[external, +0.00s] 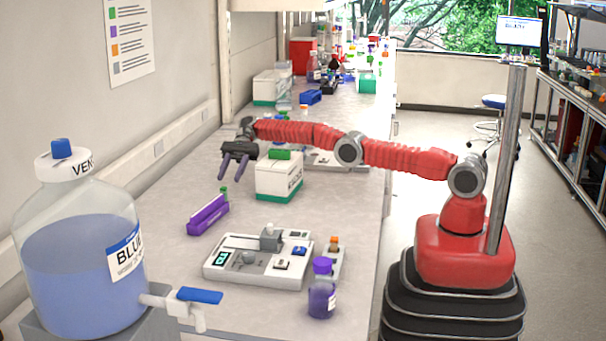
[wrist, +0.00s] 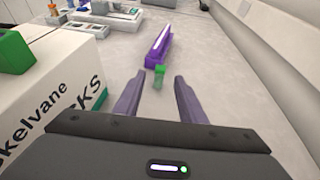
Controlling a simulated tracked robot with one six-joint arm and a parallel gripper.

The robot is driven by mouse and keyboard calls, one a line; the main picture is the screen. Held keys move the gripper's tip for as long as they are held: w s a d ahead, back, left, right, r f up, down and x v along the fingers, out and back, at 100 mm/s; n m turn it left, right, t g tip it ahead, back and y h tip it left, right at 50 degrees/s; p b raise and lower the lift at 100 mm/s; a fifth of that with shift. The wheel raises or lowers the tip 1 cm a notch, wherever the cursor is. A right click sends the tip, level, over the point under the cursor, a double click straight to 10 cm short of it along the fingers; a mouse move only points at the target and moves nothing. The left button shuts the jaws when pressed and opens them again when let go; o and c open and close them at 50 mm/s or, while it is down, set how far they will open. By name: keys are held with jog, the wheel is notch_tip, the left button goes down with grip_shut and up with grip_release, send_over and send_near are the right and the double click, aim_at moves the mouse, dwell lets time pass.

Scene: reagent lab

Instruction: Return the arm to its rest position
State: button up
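My gripper (external: 229,167) is at the end of my outstretched red arm, above the bench near the wall. Its two purple fingers point down and stand apart with nothing between them. In the wrist view my gripper (wrist: 156,92) is also open and empty. A green-capped vial (wrist: 159,76) shows just beyond the fingertips there; it stands near the end of the purple rack (external: 208,215). The white box (external: 279,178) with a green top piece is close beside my gripper, to its right in the external view.
A white device (external: 258,262) with a lever and buttons lies on the near bench. A purple-capped bottle (external: 322,290) stands at its right. A large blue-filled carboy (external: 80,260) with a tap is at the front left. More boxes and bottles stand farther back.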

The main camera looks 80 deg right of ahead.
jog(key=shift+r, duration=0.15)
jog(key=s+a+r+n+t+h, duration=0.1)
jog(key=s+r+n+h, duration=0.2)
jog(key=s+r, duration=0.35)
jog(key=s+a+r+n+t+h, duration=0.1)
jog(key=s+r+n+h, duration=0.15)
jog(key=r, duration=0.75)
jog(key=s+r+n+t+h, duration=0.1)
jog(key=s+r+n+h, duration=0.25)
jog(key=s, duration=1.25)
jog(key=s+d+f+n+t+h, duration=0.1)
jog(key=s+d+f+n, duration=0.1)
jog(key=s, duration=0.6)
jog(key=s+d+f+n+h, duration=0.2)
jog(key=s+f+n, duration=0.2)
jog(key=s, duration=0.4)
jog(key=s+d+f+n+t+h, duration=0.1)
jog(key=s+d+f+n+h, duration=0.1)
jog(key=s, duration=0.7)
jog(key=shift+d+f+n+t, duration=0.25)
jog(key=shift+f+n, duration=0.25)
jog(key=shift+f, duration=0.55)
jog(key=shift+s, duration=0.1)
